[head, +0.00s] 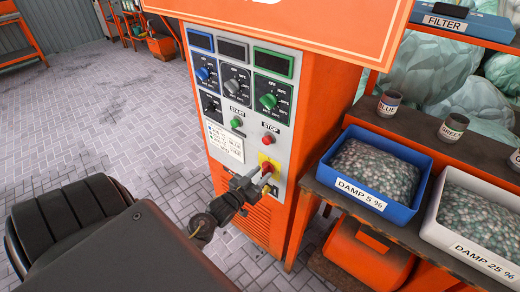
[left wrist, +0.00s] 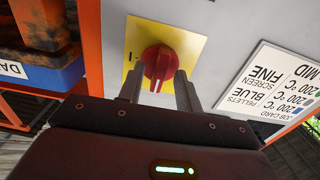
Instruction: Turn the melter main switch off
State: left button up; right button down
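The main switch is a red rotary knob (left wrist: 158,62) on a square yellow plate (left wrist: 192,47). In the head view the yellow plate (head: 265,158) is low on the front of the orange melter cabinet (head: 322,105), partly hidden by my gripper. My left gripper (head: 262,175) is at the switch. In the left wrist view its two fingers (left wrist: 160,88) stand apart, one on each side of the knob's handle, with a gap showing; I cannot tell whether either touches. A dark "I" mark shows on the plate. My right gripper is not in view.
Above the switch are a green start button (head: 237,122), a red stop button (head: 268,139) and several dials. A white job card (head: 225,141) is left of it. A blue bin (head: 372,171) and a white bin (head: 480,215) of pellets stand on the bench at the right.

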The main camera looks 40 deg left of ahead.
pick_arm(q)
jog(key=shift+s, duration=0.2)
jog(key=s+b, duration=0.1)
jog(key=s, duration=0.9)
jog(key=shift+s+b, duration=0.25)
jog(key=shift+b, duration=0.15)
jog(key=shift+d, duration=0.1)
